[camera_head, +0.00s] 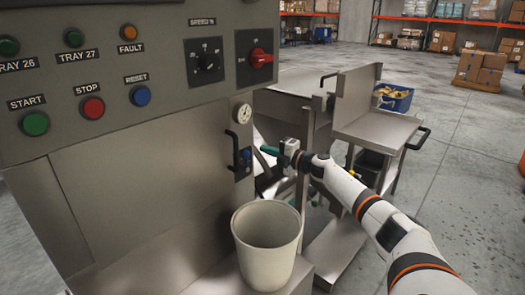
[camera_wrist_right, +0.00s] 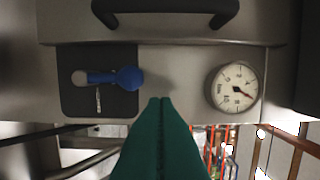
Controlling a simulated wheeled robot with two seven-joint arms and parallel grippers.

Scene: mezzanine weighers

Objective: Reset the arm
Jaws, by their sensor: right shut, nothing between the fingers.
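My right arm (camera_head: 380,220) reaches in from the lower right, bent and extended toward the machine's side. My right gripper (camera_head: 268,151) has green fingers and is shut and empty. In the head view it is close to a small dark plate with a blue knob (camera_head: 246,154). In the right wrist view the shut fingertips (camera_wrist_right: 160,102) lie below and right of the blue knob (camera_wrist_right: 115,77) and left of the round gauge (camera_wrist_right: 235,87). Contact with the panel cannot be told. My left gripper is in neither view.
A control panel (camera_head: 130,140) with coloured buttons and dials stands at the left. A pale bin (camera_head: 265,262) stands below my right gripper. A steel stand (camera_head: 375,130) is behind my forearm. A blue crate (camera_head: 395,103) is beyond it. Open floor (camera_head: 470,160) lies at the right.

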